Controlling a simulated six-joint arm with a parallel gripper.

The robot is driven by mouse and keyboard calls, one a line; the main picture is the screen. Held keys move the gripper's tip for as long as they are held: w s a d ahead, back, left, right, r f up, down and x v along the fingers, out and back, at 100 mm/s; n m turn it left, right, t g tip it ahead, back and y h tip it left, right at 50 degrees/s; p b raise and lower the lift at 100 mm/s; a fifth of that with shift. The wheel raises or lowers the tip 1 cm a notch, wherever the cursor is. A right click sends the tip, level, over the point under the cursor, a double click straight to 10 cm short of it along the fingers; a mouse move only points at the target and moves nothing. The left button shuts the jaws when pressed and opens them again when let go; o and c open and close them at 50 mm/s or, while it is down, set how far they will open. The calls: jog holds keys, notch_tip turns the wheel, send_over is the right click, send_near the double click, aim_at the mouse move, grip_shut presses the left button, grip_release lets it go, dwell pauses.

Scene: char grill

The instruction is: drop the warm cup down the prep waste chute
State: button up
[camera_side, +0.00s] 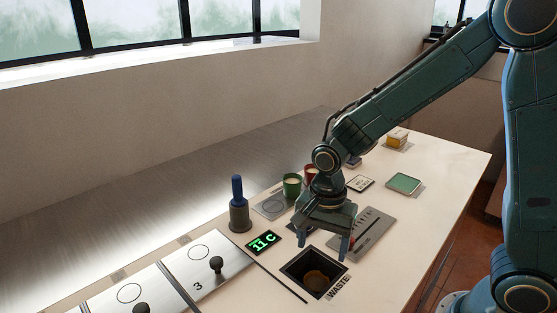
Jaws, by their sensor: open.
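The waste chute (289,269) is a dark square opening in the counter, with the label WASTE (339,287) beside it. A round orange-brown thing (317,281) shows down inside the opening. It may be a cup, but its shape is partly lost in the dark. A green cup (292,186) and a red cup (311,173) stand behind my gripper, the red one partly hidden by my arm. I cannot tell by sight which cup is warm.
A green-lit display (263,243) reads what looks like 11c. A blue-handled grey tool (238,207) stands left of it. Steel lids with black knobs (216,265) fill the front left.

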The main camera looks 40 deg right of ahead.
jog(key=shift+r, duration=0.1)
notch_tip(320, 180, up, 14)
dwell(0.8)
jog(key=shift+s, duration=0.1)
dwell(0.3)
jog(key=s+d+r+n+t, duration=0.1)
jog(key=s+d+n+t, duration=0.1)
jog(key=s+n, duration=0.5)
jog(key=s+d+r+n+t, duration=0.1)
jog(key=s+d+n+t, duration=0.2)
jog(key=s+d+n, duration=0.2)
jog(key=shift+s+r+n+t, duration=0.35)
jog(key=shift+s+n, duration=0.6)
jog(key=shift+n, duration=0.25)
dwell(0.7)
